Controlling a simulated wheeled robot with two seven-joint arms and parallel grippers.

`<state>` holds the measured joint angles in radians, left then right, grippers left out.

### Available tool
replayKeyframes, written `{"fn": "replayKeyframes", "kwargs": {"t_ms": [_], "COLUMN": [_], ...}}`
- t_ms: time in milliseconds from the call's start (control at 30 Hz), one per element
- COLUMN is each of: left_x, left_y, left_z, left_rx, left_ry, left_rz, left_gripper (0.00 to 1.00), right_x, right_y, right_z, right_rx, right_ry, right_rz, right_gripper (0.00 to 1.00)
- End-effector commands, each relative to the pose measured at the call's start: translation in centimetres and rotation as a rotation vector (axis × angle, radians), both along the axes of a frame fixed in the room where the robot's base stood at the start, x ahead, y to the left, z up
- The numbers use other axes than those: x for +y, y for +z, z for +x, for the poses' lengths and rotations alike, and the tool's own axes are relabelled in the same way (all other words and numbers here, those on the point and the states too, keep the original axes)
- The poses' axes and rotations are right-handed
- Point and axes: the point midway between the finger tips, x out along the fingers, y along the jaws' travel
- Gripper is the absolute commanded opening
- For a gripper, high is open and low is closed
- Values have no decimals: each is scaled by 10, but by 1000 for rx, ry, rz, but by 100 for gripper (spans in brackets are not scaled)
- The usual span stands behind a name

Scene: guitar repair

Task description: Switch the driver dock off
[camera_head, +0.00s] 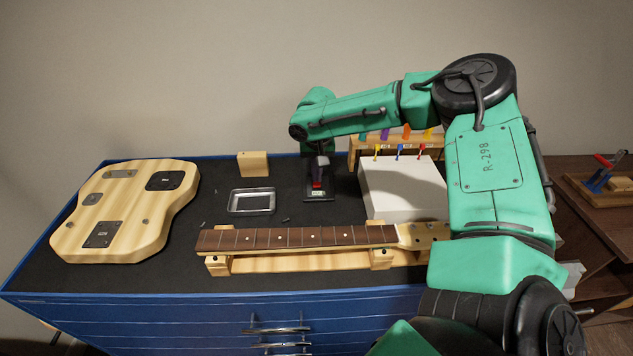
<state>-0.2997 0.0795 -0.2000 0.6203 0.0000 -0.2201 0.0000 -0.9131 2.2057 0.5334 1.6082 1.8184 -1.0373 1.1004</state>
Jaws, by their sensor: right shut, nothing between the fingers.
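The driver dock (330,193) is a small black block on the dark mat, near the middle of the workbench, with a small light patch on its front. A dark upright shape with a red part stands over it. My right arm reaches across from the right and bends down there, with the right gripper (319,184) pointing down at the dock. The gripper is shut and seems to hold nothing. I cannot tell whether its tips touch the dock, and the switch is too small or hidden to make out. My left gripper is out of view.
A metal tray (251,201) and a wooden block (252,164) lie left of the dock. A guitar neck (300,237) on wooden supports lies in front. A white box (393,206) and a rack of coloured tools (353,151) stand right. A guitar body (130,205) lies far left.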

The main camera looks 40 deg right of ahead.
Motion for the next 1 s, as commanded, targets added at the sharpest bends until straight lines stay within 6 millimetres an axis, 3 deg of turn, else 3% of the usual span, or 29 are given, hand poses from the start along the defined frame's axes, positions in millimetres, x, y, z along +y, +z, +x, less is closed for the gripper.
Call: {"fn": "replayKeyframes", "kwargs": {"t_ms": [1000], "left_x": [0], "left_y": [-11], "left_z": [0], "left_rx": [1], "left_ry": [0], "left_rz": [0], "left_gripper": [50], "right_x": [0], "right_y": [-13], "right_z": [0], "right_rx": [0], "right_ry": [0], "right_rz": [0], "right_gripper": [0]}}
